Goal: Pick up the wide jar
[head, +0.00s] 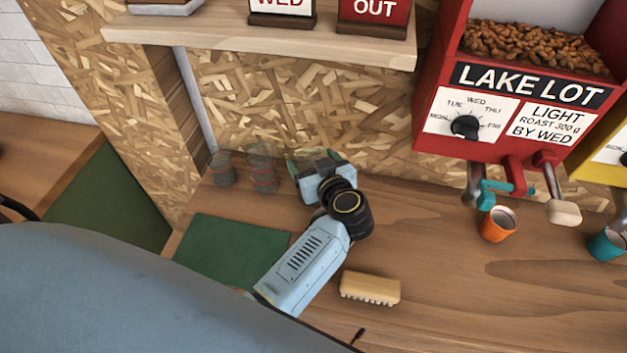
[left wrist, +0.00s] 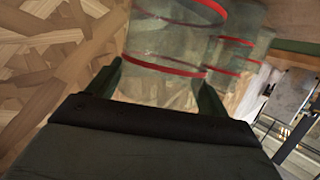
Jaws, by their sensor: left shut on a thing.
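The wide jar (head: 298,158) is clear glass with a greenish tint, at the back of the counter by the chipboard wall. My left gripper (head: 314,168) is shut on it and hides much of it in the head view. In the left wrist view, the jar (left wrist: 170,50), with red bands, stands between the two fingers of my left gripper (left wrist: 160,90). I cannot tell whether its base touches the counter. My right gripper is not in view.
Two narrower red-banded jars, one (head: 222,168) and another (head: 262,168), stand just left of it. A green mat (head: 225,250), a brush (head: 370,288) and an orange cup (head: 498,224) are on the counter. A shelf (head: 260,40) overhangs the back; a red dispenser (head: 520,100) hangs right.

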